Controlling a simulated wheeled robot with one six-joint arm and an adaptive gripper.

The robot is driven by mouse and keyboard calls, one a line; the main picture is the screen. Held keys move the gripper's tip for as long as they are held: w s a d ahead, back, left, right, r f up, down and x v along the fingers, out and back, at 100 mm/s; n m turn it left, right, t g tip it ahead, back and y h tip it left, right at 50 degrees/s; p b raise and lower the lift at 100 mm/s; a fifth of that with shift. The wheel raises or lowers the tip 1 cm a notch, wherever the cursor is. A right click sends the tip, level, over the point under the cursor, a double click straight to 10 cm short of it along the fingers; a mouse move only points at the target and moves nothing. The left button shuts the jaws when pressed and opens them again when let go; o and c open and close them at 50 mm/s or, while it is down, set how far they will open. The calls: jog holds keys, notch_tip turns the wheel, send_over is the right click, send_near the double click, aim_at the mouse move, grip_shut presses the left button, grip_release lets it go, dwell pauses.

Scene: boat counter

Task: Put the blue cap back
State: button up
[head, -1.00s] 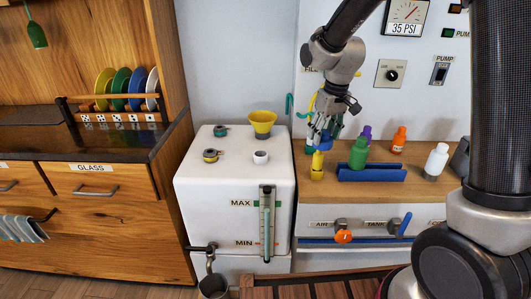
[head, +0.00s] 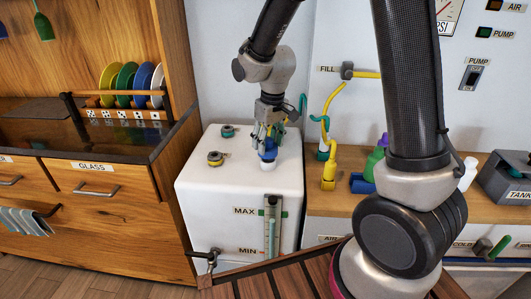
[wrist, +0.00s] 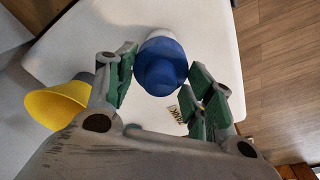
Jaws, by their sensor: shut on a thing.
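My gripper (head: 268,138) is over the white tank (head: 230,190), shut on the blue cap (head: 268,153). In the wrist view the cap (wrist: 160,66) sits between the green-padded fingers, near their tips. The white filler neck (head: 268,166) stands on the tank top directly below the cap. In the head view the cap's lower edge meets or nearly meets the neck; I cannot tell whether it is seated. The cap hides most of the neck in the wrist view.
The yellow funnel (wrist: 56,103) stands close beside my gripper in the wrist view. Two small fittings (head: 215,158) (head: 228,131) are on the tank top at left.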

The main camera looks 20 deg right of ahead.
aim_at(268, 151)
jog(key=shift+f, duration=1.95)
jog(key=shift+f, duration=0.15)
jog(key=o, duration=1)
